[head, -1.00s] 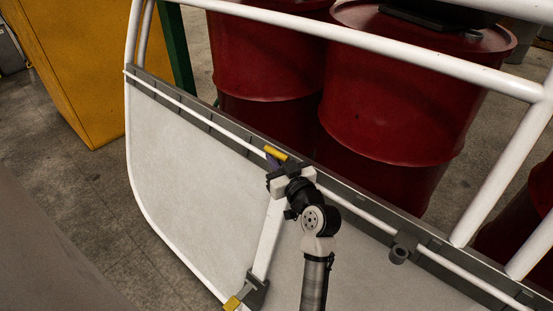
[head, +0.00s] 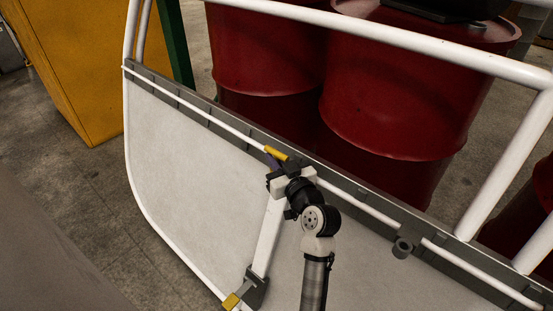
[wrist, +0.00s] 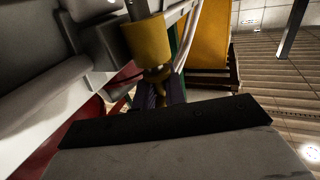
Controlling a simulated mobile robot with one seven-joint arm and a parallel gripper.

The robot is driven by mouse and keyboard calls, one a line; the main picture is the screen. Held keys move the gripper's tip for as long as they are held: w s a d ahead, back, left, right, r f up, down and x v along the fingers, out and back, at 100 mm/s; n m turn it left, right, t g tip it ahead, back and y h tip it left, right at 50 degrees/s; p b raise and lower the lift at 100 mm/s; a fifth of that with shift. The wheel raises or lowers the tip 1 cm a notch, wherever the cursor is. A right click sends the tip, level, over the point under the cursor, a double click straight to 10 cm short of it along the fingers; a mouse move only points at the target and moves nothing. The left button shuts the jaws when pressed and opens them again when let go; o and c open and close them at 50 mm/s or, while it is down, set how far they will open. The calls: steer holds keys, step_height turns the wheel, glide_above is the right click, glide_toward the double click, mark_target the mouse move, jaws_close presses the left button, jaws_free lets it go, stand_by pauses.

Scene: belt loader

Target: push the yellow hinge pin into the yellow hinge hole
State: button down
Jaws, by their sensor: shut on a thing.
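My gripper (head: 273,163) is at the dark rail of the white panel, with purple fingers. It is shut on the yellow hinge pin (wrist: 155,74), whose brassy end shows between the fingers (wrist: 161,92) in the wrist view. A yellow sleeve (wrist: 148,40), which looks like the hinge hole's barrel, stands just beyond the pin and roughly in line with it. It also shows as a yellow cylinder in the head view (head: 275,153). The pin's end seems to touch or enter the sleeve; how deep is hidden. The fingers and wrist cover the rest of the pin.
A white tube frame (head: 370,40) borders the panel (head: 190,160). A white bar (head: 267,240) runs down to a grey bracket with a yellow part (head: 231,301). A grey ring (head: 402,248) sits on the rail at right. Red drums (head: 395,90) stand behind.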

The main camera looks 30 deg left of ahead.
steer(key=shift+f+b, duration=0.65)
steer(key=shift+f, duration=0.15)
steer(key=c, duration=1.4)
jaws_free()
steer(key=b+v, duration=0.3)
steer(key=v, duration=1)
steer(key=shift+s+d, duration=0.15)
steer(key=shift+d, duration=0.2)
